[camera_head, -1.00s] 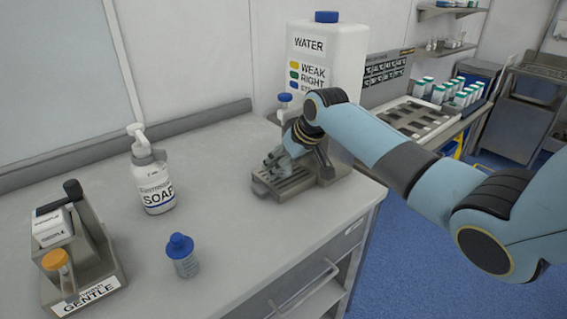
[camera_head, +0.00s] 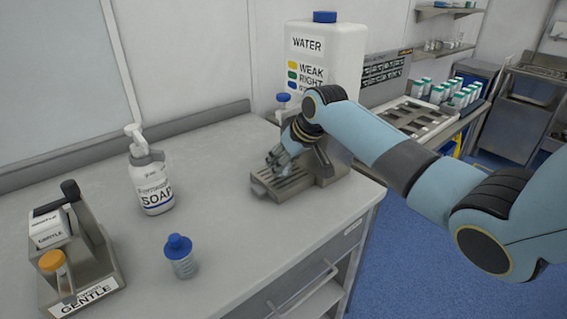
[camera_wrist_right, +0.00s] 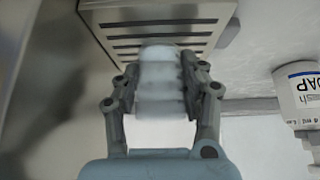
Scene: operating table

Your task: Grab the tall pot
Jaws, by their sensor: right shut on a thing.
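A pale translucent pot (camera_wrist_right: 160,80) stands between the fingers of my right gripper (camera_wrist_right: 158,88) in the right wrist view. The fingers press on it from both sides, so the gripper is shut on it. In the head view my right gripper (camera_head: 277,160) is low over the slotted metal drip tray (camera_head: 285,184) of the water dispenser; the pot can hardly be made out there. The tray's slots show behind the pot in the wrist view (camera_wrist_right: 150,12). I cannot tell whether the pot touches the tray. My left gripper is not in view.
The white water tank (camera_head: 338,60) stands behind the gripper. A soap pump bottle (camera_head: 152,185), a small blue-capped bottle (camera_head: 181,258) and a grey stand labelled gentle (camera_head: 85,265) are on the counter to the left. The counter's middle (camera_head: 225,215) is clear.

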